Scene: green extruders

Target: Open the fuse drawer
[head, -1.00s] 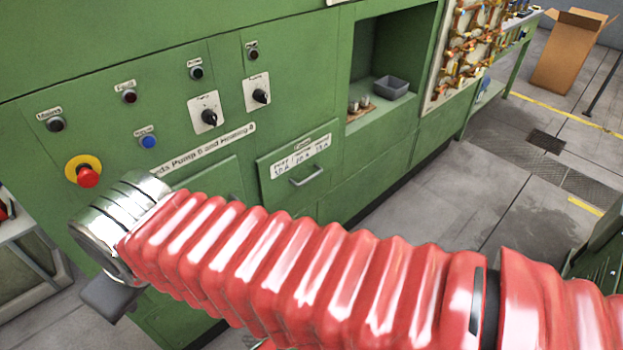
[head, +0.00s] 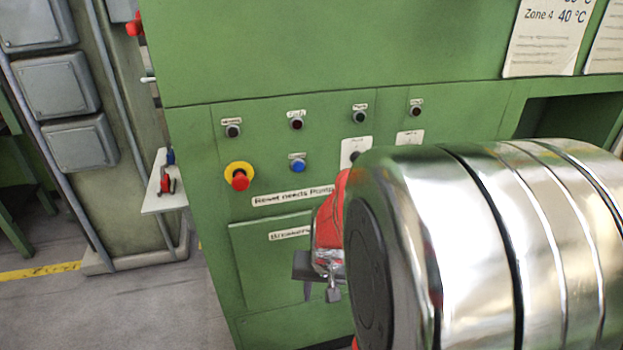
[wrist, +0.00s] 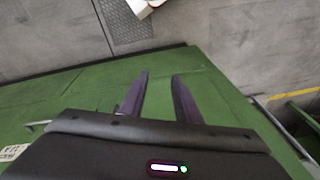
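The fuse drawer is not visible in the head view now; my large silver arm link covers the right part of the cabinet front. In the wrist view, a label (wrist: 13,152) and a bar handle (wrist: 38,125) show on green metal at the left edge; I cannot tell if they belong to the fuse drawer. My gripper (wrist: 158,90) is open, with its two dark fingers apart over green metal and nothing seen held. The handle lies left of the fingers. In the head view my gripper (head: 320,290) is small and partly hidden, in front of the lower cabinet.
The green cabinet (head: 330,60) carries a red emergency button (head: 239,180), a blue button (head: 298,165) and several dark knobs. A panel labelled Breakers (head: 262,265) is below. A white shelf (head: 165,190) stands left. Grey floor (head: 110,300) is clear at lower left.

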